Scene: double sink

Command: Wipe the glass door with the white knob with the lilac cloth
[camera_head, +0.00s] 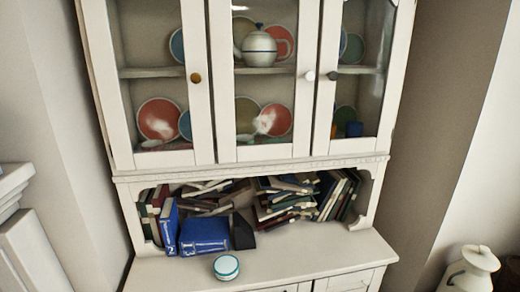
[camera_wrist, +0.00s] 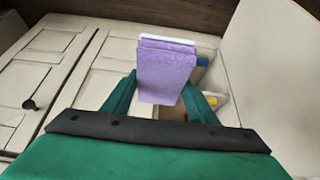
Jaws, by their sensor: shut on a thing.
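My gripper (camera_wrist: 160,88) shows in the wrist view, its green fingers shut on the folded lilac cloth (camera_wrist: 165,72). The cloth stands out beyond the fingertips. Neither my gripper nor the cloth shows in the head view. The glass door with the white knob (camera_head: 245,97) is the middle one of three on the tall white cabinet. Its white knob (camera_head: 310,76) sits on the right frame, and the door looks shut. A whitish smear (camera_head: 265,121) shows low on its pane, over the plates behind.
The left door has a brass knob (camera_head: 196,78) and a similar smear (camera_head: 160,127). The right door has a dark knob (camera_head: 333,75). Books (camera_head: 285,200) fill the open shelf below. A round tin (camera_head: 226,267) stands on the ledge. A white jug (camera_head: 470,270) is at lower right.

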